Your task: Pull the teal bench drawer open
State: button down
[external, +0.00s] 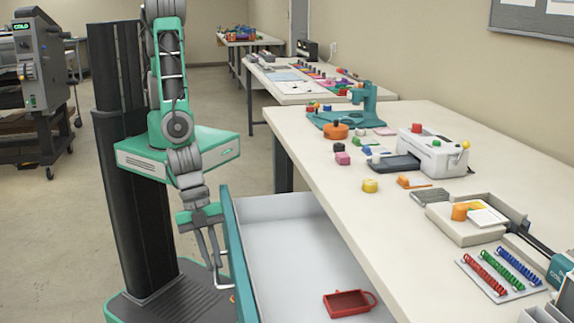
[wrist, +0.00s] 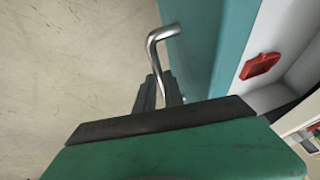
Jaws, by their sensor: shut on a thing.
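The teal bench drawer (external: 240,262) stands pulled out from under the long white bench, with its pale inside showing. A red open-topped container with a handle (external: 348,303) lies on the drawer floor. It also shows in the wrist view (wrist: 259,66). My gripper (external: 219,268) is at the outer face of the drawer front, pointing down. It is shut on the metal drawer handle (wrist: 158,42), a bent bar that runs between the fingers in the wrist view. Part of the handle is hidden by the fingers and the gripper body.
The long white bench (external: 300,150) right of the drawer carries a white printer (external: 432,155), a teal press (external: 362,102), coloured small items and binding coils. A grey laminator (external: 40,65) stands at the far left. The floor left of my base is clear.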

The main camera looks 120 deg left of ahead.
jog(key=shift+s+d, duration=1.15)
jog(key=c, duration=1.5)
grip_release()
jog(key=shift+o, duration=0.2)
jog(key=v, duration=0.7)
jog(key=shift+s+r, duration=0.2)
jog(key=shift+r, duration=0.15)
